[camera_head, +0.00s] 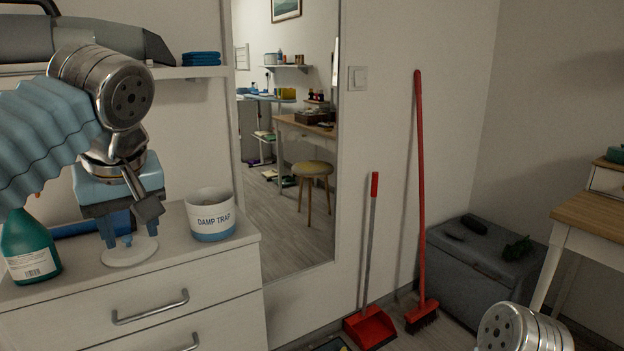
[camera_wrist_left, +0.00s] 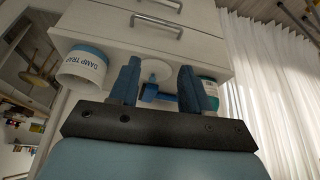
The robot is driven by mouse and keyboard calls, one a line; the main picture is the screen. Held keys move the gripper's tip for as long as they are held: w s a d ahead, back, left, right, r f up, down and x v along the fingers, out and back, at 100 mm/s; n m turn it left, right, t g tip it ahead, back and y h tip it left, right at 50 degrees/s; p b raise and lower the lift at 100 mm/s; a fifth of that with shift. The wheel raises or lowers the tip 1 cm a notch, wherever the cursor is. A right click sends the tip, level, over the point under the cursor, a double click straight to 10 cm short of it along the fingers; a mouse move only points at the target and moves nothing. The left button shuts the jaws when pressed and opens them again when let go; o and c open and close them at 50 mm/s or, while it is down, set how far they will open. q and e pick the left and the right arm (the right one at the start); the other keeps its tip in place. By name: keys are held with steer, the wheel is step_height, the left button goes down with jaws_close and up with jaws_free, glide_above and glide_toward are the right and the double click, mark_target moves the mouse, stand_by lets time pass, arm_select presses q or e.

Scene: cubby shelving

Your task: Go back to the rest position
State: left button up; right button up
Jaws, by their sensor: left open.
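My left gripper (camera_head: 128,230) is open and points down over the white chest of drawers at the left in the head view. In the left wrist view, its two blue fingers (camera_wrist_left: 158,68) stand apart. A white disc with a blue upright part (camera_head: 130,256) sits on the chest top directly below the gripper. The disc (camera_wrist_left: 156,70) also shows between the fingers in the wrist view; I cannot tell whether they touch its blue part. My right gripper is out of view; only a metal joint of my right arm shows at the bottom right.
A white and blue "DAMP TRAP" tub (camera_head: 211,215) stands right of the gripper, and a green bottle (camera_head: 29,250) stands left. A shelf (camera_head: 190,72) is above. A mirror (camera_head: 285,150), red dustpan (camera_head: 370,326), red broom (camera_head: 419,200) and grey box (camera_head: 470,262) are further right.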

arm_select(q)
steer(key=w+d+f+m+h, duration=0.1)
steer(key=w+d+f+m, duration=0.15)
steer(key=w+f, duration=0.4)
steer(key=w+d+f+m+h, duration=0.1)
steer(key=w+d+f, duration=0.2)
steer(key=f, duration=0.6)
steer(key=w+d+f+m+g+h, duration=0.1)
steer(key=d+f+h, duration=0.15)
steer(key=f, duration=0.65)
steer(key=w+d+f+m+g+h, duration=0.1)
steer(key=d+f+m, duration=0.15)
steer(key=f, duration=0.65)
steer(key=s+d+f+h, duration=0.1)
steer(key=s+d+f, duration=0.15)
steer(key=f, duration=0.45)
steer(key=s+d+f+g+h, duration=0.1)
steer(key=s+f, duration=0.2)
steer(key=f, duration=0.3)
steer(key=s+d+f, duration=0.2)
steer(key=s+f, duration=0.1)
steer(key=f, duration=0.4)
steer(key=s+a+f+n, duration=0.1)
steer(key=s+a+f, duration=0.1)
steer(key=s+f, duration=0.8)
steer(key=s, duration=0.3)
steer(key=shift+s+f, duration=0.3)
steer(key=shift+f, duration=0.05)
steer(key=shift+y, duration=0.25)
steer(key=shift+c, duration=0.4)
